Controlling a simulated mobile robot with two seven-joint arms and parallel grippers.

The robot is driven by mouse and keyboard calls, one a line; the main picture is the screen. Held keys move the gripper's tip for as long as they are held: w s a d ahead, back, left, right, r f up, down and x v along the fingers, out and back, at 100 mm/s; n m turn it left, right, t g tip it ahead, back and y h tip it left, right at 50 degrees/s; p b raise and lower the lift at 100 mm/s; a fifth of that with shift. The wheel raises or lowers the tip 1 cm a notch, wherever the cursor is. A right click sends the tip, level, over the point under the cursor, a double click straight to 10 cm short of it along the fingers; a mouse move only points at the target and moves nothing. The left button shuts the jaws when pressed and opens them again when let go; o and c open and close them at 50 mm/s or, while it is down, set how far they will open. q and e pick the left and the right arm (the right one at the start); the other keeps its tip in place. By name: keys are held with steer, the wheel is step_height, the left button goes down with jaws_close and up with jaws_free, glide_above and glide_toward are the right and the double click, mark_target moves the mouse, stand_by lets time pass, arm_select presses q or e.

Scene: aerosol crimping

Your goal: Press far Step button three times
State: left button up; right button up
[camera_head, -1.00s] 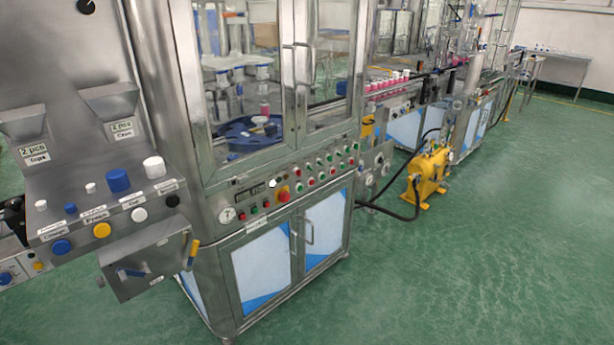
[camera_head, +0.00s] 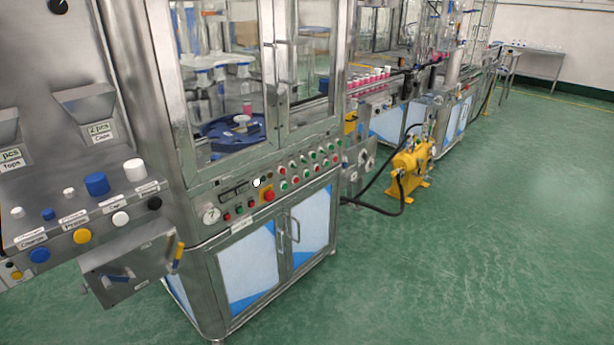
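The machine's front control panel (camera_head: 290,172) carries rows of small red and green buttons, a round gauge (camera_head: 211,215), a white button (camera_head: 257,183) and a large red knob (camera_head: 268,195). The labels there are too small to read, so I cannot tell which button is Step. Neither of my grippers is in view, and nothing is seen touching the buttons.
A steel console at the left holds a yellow button (camera_head: 82,236), a blue button (camera_head: 39,255) and several caps and knobs. A steel box (camera_head: 128,262) juts out below it. A yellow pump (camera_head: 412,165) with black hoses stands right. Green floor (camera_head: 480,250) is clear.

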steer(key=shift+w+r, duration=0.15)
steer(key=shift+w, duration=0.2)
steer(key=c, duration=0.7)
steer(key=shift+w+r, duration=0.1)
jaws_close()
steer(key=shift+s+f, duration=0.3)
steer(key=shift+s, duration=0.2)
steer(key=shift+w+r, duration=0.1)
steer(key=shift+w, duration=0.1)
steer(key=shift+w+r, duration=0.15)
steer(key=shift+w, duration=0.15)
